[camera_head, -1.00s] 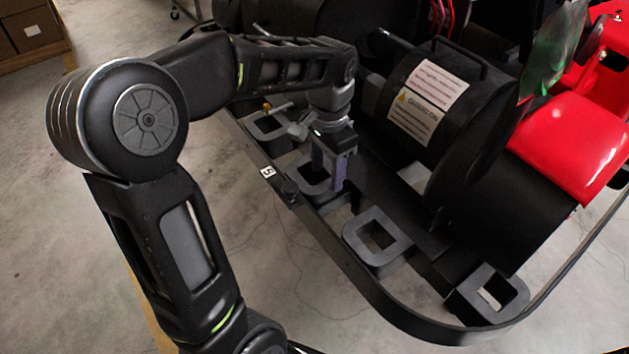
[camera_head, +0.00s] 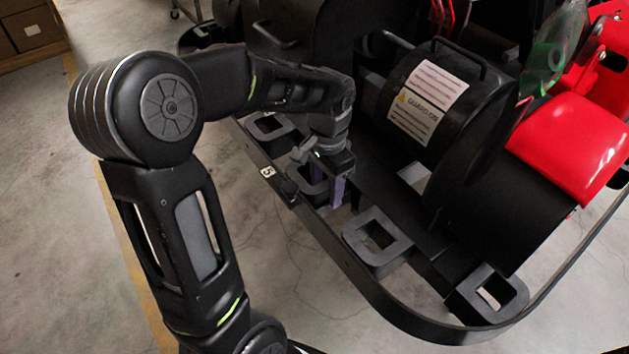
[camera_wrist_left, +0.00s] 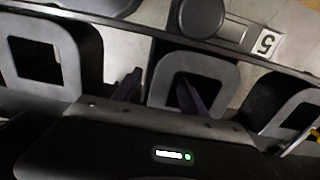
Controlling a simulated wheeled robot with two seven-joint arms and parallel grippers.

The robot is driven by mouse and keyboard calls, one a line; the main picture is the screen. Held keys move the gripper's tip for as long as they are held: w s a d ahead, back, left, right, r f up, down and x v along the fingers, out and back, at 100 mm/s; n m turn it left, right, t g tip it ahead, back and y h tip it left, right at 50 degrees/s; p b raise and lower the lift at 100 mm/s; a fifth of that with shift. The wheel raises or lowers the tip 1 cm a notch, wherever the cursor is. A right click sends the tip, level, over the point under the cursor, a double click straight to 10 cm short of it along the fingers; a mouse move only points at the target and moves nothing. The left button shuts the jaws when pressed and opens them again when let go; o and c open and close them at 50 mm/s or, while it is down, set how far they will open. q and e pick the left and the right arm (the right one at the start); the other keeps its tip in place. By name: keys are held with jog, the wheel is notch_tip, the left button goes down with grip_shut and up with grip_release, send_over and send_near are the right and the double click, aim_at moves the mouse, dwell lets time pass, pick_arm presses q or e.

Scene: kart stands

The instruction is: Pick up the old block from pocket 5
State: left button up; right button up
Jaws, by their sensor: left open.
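A white label 5 (camera_head: 267,172) is on the black rail and also shows in the wrist view (camera_wrist_left: 267,43). Beside it is a dark grey square-holed piece (camera_head: 306,176), partly hidden by my gripper; it shows in the wrist view (camera_wrist_left: 208,66). I cannot tell whether it is the old block or the pocket around it. My left gripper (camera_head: 329,191) is open over this piece, its purple fingers pointing down. In the wrist view the fingers (camera_wrist_left: 158,91) stand apart, near the left and lower part of the piece. Contact cannot be told. My right gripper is not in view.
Similar square-holed pieces sit along the rail, at the far end (camera_head: 270,124), in the middle (camera_head: 357,235) and at the near corner (camera_head: 478,284). A black drum (camera_head: 433,70) with warning labels and a red kart body (camera_head: 572,145) stand to the right.

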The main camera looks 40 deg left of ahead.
pick_arm(q)
jog(key=shift+c, duration=0.2)
grip_shut()
dwell(0.3)
dwell(0.8)
